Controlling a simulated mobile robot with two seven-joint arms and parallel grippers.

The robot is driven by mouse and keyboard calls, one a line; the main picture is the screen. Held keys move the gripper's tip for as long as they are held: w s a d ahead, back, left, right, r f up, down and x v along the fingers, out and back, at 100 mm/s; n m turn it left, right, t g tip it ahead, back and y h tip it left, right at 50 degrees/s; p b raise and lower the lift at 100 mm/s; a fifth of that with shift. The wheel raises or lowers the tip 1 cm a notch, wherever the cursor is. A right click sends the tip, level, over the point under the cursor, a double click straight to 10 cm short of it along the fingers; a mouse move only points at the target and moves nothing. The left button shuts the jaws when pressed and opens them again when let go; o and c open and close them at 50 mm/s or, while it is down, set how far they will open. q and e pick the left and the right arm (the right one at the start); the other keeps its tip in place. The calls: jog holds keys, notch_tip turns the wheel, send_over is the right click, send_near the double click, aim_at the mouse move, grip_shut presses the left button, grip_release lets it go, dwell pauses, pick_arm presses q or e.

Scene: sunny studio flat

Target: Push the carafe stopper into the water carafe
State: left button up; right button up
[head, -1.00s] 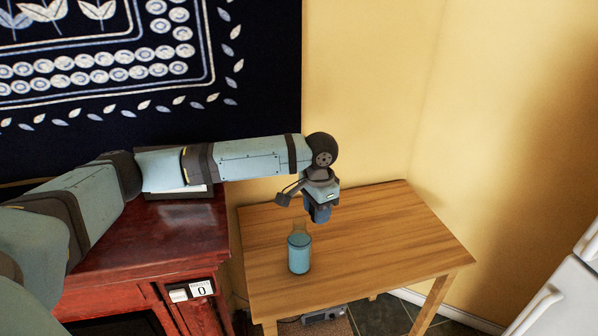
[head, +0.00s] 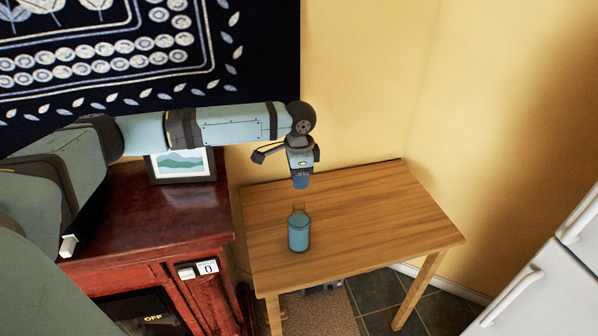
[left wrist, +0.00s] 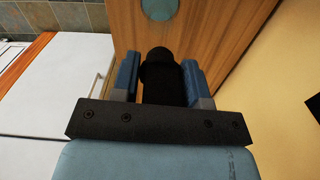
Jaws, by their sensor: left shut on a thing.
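The water carafe (head: 299,235), with a blue-green body and a clear open neck, stands upright on the wooden table. Part of it also shows at the top of the left wrist view (left wrist: 160,8). My left gripper (head: 301,184) points down above the carafe's neck, with a gap between them. In the left wrist view its blue fingers (left wrist: 162,80) are shut on the black carafe stopper (left wrist: 160,72). The fingers hide most of the stopper in the head view. My right gripper is not in view.
The rest of the wooden table (head: 375,215) is bare. A red cabinet (head: 150,230) with a framed picture (head: 181,164) stands at the left. A yellow wall lies behind the table, and a white appliance (head: 545,290) stands at the right.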

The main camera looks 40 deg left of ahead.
pick_arm(q)
jog(key=shift+f, duration=3.05)
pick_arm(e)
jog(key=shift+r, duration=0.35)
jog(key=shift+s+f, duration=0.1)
pick_arm(q)
jog(key=shift+p, duration=0.3)
jog(key=shift+p, duration=0.5)
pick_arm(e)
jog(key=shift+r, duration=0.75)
pick_arm(q)
jog(key=shift+p, duration=0.55)
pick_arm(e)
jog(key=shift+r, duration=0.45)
pick_arm(q)
jog(key=shift+f, duration=0.7)
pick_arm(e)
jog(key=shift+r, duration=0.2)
pick_arm(q)
jog(key=shift+f+p, duration=0.15)
jog(key=shift+p, duration=0.4)
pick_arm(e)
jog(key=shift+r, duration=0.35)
